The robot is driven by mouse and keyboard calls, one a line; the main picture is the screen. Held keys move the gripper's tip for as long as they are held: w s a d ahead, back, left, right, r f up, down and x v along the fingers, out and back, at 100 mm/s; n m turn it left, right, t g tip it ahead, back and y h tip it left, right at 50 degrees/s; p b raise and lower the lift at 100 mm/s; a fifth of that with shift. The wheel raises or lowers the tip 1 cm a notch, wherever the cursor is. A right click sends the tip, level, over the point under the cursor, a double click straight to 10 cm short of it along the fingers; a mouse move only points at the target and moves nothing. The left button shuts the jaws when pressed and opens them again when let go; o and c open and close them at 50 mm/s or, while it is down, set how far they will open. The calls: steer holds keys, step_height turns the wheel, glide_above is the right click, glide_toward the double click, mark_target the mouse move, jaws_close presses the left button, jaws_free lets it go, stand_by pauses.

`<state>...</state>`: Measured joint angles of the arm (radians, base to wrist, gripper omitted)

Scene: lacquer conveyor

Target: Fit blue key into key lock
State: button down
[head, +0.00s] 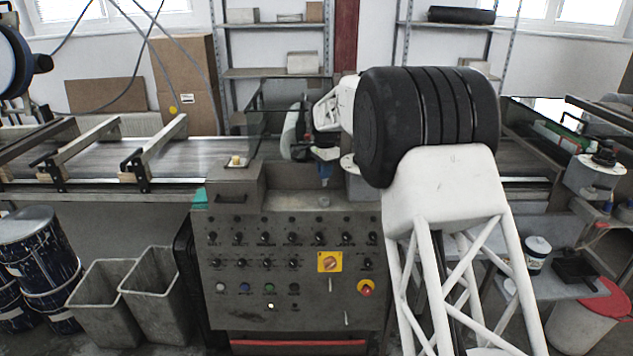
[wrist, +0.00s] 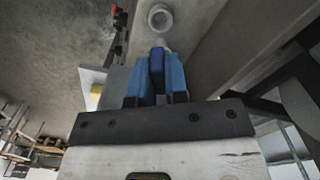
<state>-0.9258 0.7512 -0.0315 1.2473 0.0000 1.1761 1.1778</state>
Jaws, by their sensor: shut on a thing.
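My gripper (head: 325,168) is above the grey control panel, with its fingers pointing down. In the wrist view, its blue fingers are closed on the darker blue key (wrist: 157,62), which stands between them. The round grey key lock (wrist: 160,17) lies just beyond the key's tip in the wrist view. In the head view the lock (head: 323,202) sits on the panel's top ledge, below the fingers. The key is above the lock, with a gap visible between them. The key is too small in the head view to tell from the fingers.
The control panel (head: 292,302) carries several knobs and buttons, and a red emergency button (head: 366,288). A raised box (head: 236,184) with a yellow button stands left of the lock. The conveyor (head: 100,160) runs behind. Two grey bins (head: 150,300) stand at lower left.

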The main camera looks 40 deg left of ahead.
mark_target(324, 185)
steer(key=shift+w+r, duration=0.1)
steer(key=shift+r, duration=0.05)
stand_by(0.4)
steer(key=shift+f, duration=2.55)
steer(key=shift+f, duration=1.5)
stand_by(0.7)
steer(key=c, duration=1.1)
jaws_free()
steer(key=shift+o, duration=0.2)
steer(key=shift+r, duration=0.15)
steer(key=shift+r, duration=3.8)
